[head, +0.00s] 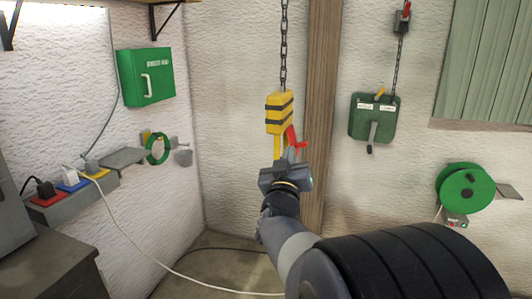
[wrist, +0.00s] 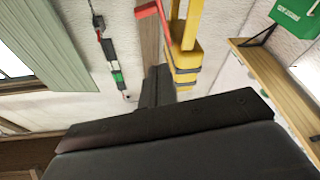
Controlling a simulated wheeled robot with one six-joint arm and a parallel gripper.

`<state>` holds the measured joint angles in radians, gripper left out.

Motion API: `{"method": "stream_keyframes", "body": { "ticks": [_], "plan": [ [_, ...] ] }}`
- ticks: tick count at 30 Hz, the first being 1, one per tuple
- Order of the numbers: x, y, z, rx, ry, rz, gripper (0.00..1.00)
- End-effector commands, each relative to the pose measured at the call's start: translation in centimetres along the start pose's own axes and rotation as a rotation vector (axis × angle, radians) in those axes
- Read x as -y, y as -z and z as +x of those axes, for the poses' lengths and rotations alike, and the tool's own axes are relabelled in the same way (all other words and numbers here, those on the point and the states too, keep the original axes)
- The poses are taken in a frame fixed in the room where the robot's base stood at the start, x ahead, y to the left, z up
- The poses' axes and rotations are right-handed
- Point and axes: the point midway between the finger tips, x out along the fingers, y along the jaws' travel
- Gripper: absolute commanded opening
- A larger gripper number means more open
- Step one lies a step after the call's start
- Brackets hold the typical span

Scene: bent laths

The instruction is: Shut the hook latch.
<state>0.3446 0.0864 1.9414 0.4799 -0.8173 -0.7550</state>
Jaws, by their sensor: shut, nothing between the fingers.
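A yellow hook block (head: 279,113) with dark bands hangs from a chain, and its yellow hook (head: 277,148) points down. A red latch (head: 294,139) slants down and right from below the block, away from the hook's shank. My gripper (head: 287,160) is shut and empty, just below the latch, and hides the lower hook. In the wrist view the shut fingers (wrist: 158,76) point toward the yellow hook (wrist: 190,26) and the red latch (wrist: 152,10), which stands out to the left of the hook. I cannot tell whether the fingers touch either.
A wooden post (head: 322,120) stands close behind the hook. A green box with a lever (head: 374,118) and a green reel (head: 466,188) are on the right wall. A green cabinet (head: 146,77) and a shelf with coloured sockets (head: 72,184) are at left.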

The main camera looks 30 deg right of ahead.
Motion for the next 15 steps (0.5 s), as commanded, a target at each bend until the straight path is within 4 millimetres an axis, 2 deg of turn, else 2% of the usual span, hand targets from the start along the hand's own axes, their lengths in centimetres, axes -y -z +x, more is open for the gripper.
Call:
{"method": "stream_keyframes", "body": {
  "ticks": [3, 8, 15],
  "plan": [
    [-1.1, -0.6, 0.4, -0.016, -0.061, -0.011, 0.00],
    [-1.5, -0.3, 1.6, -0.020, -0.074, -0.014, 0.00],
    [-1.8, -0.2, 5.8, -0.018, -0.073, -0.014, 0.00]
  ]
}}
